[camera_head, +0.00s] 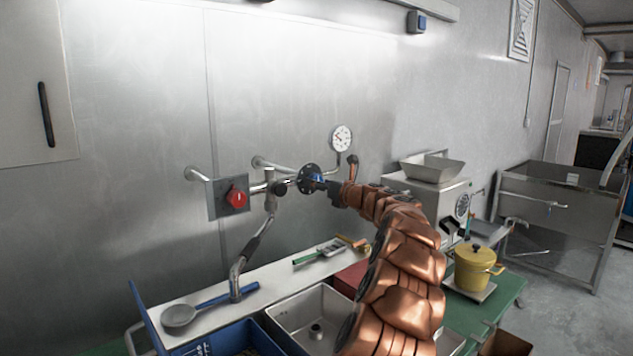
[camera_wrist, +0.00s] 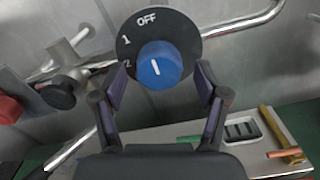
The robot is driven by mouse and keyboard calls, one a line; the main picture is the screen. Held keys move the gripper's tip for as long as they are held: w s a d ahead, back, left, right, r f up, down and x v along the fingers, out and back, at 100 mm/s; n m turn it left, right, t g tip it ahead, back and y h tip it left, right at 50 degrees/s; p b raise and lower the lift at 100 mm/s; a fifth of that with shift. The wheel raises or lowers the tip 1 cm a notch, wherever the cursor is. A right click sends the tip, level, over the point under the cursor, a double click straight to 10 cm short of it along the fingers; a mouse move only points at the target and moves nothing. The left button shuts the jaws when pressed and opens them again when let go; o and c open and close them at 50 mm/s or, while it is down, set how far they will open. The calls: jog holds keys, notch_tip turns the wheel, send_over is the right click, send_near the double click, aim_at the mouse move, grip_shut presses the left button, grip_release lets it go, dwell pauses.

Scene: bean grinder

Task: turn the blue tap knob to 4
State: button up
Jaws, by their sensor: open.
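The blue tap knob (camera_wrist: 158,64) sits on a round black dial (camera_wrist: 188,32) in the wrist view. OFF, 1 and 2 show on the dial; I see no 4. The knob's white line tilts slightly left of upright, roughly towards OFF. In the head view, the blue knob (camera_head: 317,178) is partly hidden by my gripper. My gripper (camera_wrist: 161,74) is open, with one finger on each side of the knob and gaps visible between. It also shows in the head view (camera_head: 326,184), facing the knob from the right.
A red knob (camera_head: 237,196) on a grey wall box is left of the tap pipes. A gauge (camera_head: 341,138) is above right. Below are a white shelf (camera_head: 205,303) with a ladle (camera_head: 182,315), a sink (camera_head: 292,306) and a blue crate (camera_head: 222,340). A yellow pot (camera_head: 472,272) stands right.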

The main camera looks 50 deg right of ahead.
jog(key=shift+w, duration=0.7)
jog(key=shift+c, duration=0.4)
jog(key=c, duration=1.1)
